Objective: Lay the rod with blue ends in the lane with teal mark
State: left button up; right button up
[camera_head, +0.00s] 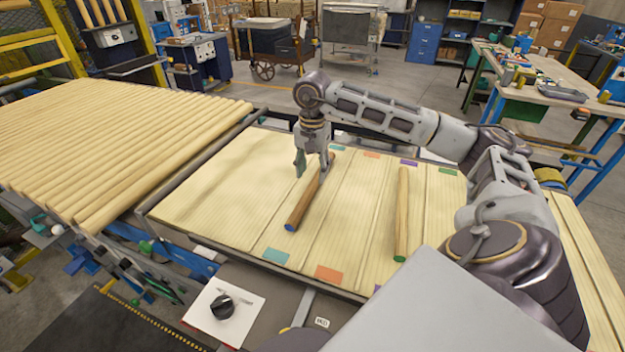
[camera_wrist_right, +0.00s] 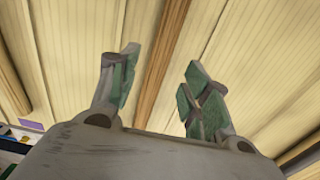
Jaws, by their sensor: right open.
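The brown rod with blue ends (camera_head: 303,204) lies lengthwise on the pale slatted board, in line with the lane whose near end bears a teal mark (camera_head: 276,256). Its near blue end shows; its far end is partly hidden by my right gripper. My right gripper (camera_head: 314,168) points down over the far part of this rod. In the right wrist view its green-padded fingers (camera_wrist_right: 160,95) are open, one on each side of the rod (camera_wrist_right: 165,62), with gaps visible. My left gripper is not in view.
A brown rod with a green end (camera_head: 402,215) lies in a lane to the right, near a purple mark (camera_head: 409,162). An orange mark (camera_head: 328,274) labels the lane between. A rack of pale rods (camera_head: 110,150) stands left. A black knob (camera_head: 222,306) sits in front.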

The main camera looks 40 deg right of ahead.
aim_at(312, 184)
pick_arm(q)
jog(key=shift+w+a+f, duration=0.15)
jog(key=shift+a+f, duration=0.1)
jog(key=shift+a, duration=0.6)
pick_arm(e)
notch_tip(312, 184, up, 7)
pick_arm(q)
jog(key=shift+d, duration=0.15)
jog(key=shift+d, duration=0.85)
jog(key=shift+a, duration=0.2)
